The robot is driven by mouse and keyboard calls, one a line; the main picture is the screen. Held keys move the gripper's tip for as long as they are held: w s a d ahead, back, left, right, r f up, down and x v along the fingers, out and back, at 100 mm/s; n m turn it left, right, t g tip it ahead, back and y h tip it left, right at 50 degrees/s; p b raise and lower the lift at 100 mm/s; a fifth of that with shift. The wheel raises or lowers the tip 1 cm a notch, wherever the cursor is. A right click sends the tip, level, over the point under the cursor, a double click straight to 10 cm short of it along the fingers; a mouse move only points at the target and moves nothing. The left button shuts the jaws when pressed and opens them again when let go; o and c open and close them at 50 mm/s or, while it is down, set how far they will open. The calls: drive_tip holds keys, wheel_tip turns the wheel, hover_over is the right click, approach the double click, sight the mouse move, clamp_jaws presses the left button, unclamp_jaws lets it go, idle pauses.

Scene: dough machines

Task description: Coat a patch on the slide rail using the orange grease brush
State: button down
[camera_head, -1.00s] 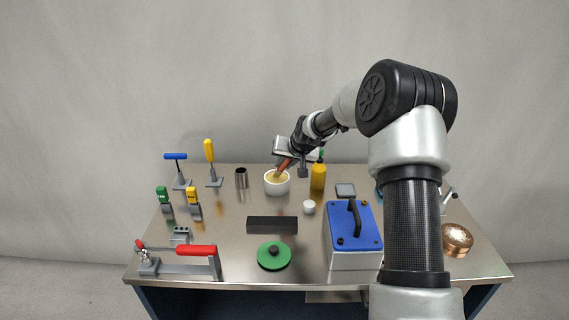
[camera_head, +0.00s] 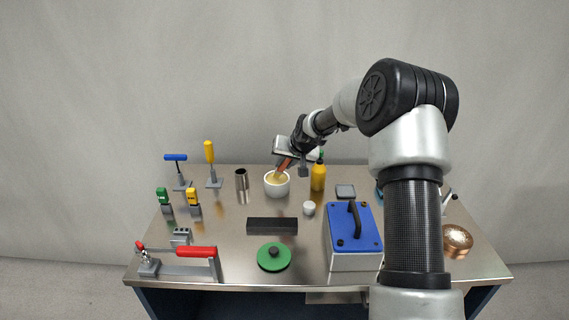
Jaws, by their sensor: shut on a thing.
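My gripper (camera_head: 286,157) is at the back of the bench and is shut on the orange grease brush (camera_head: 284,163). The brush is tilted, with its lower end at the mouth of a white pot (camera_head: 277,188) of yellowish grease. I cannot tell how deep the bristles sit in it. A long dark bar (camera_head: 272,226), which looks like the slide rail, lies flat in the middle of the bench, in front of the pot. No grease patch can be made out on it.
A yellow bottle (camera_head: 318,177) stands right of the pot, a metal cup (camera_head: 241,179) left of it. A small white cup (camera_head: 309,208), a green disc (camera_head: 274,257) and a blue-topped box (camera_head: 353,226) surround the bar. A red-handled clamp (camera_head: 195,252) is front left.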

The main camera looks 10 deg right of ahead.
drive_tip(key=shift+w+r+p, duration=0.1)
drive_tip(key=shift+r+p, duration=1.05)
drive_tip(key=shift+r, duration=2)
